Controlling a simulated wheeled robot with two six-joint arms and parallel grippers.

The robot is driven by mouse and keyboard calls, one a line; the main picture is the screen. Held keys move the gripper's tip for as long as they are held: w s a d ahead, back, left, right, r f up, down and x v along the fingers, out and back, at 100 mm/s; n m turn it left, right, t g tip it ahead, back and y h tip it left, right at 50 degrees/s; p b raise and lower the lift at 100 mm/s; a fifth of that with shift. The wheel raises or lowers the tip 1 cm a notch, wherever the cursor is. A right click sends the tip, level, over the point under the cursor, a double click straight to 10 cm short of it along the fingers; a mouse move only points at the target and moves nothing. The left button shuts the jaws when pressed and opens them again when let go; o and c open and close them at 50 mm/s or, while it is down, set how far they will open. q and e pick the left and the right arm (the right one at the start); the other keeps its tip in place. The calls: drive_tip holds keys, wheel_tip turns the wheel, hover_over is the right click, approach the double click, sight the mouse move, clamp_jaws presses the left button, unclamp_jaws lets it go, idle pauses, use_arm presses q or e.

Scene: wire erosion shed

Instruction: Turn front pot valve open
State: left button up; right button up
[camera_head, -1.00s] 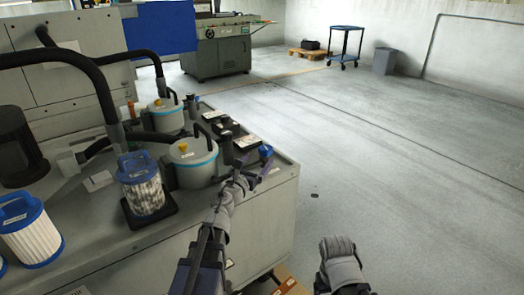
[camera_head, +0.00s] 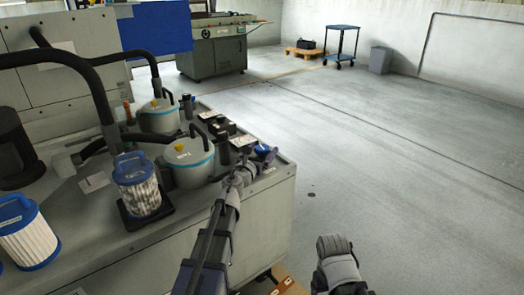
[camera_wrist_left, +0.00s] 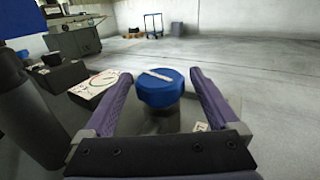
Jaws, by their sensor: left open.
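The valve's round blue knob (camera_wrist_left: 160,90) has a pale bar across its top. In the left wrist view it sits between the two purple fingers of my left gripper (camera_wrist_left: 160,96), with a gap showing on each side. In the head view the blue knob (camera_head: 262,149) is small and partly hidden by my left gripper (camera_head: 262,158), at the right end of the bench. The gripper is open. The nearer pot (camera_head: 190,165), grey with a blue band and yellow cap, stands left of it.
A second pot (camera_head: 158,118) stands behind the nearer one. White pleated filters with blue tops, such as this one (camera_head: 137,185), stand on the bench (camera_head: 95,225). Small dark boxes lie left of the knob. The floor (camera_head: 400,170) to the right is clear.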

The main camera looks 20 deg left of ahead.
use_arm(q)
drive_tip(key=c, duration=1.4)
drive_tip(key=shift+d+n+y, duration=0.1)
drive_tip(key=shift+n+y, duration=0.6)
drive_tip(key=shift+y, duration=0.4)
drive_tip(key=shift+n+y, duration=0.8)
drive_tip(key=shift+y, duration=0.5)
drive_tip(key=shift+o, duration=0.2)
drive_tip(key=o, duration=1.4)
drive_tip(key=shift+c, duration=0.2)
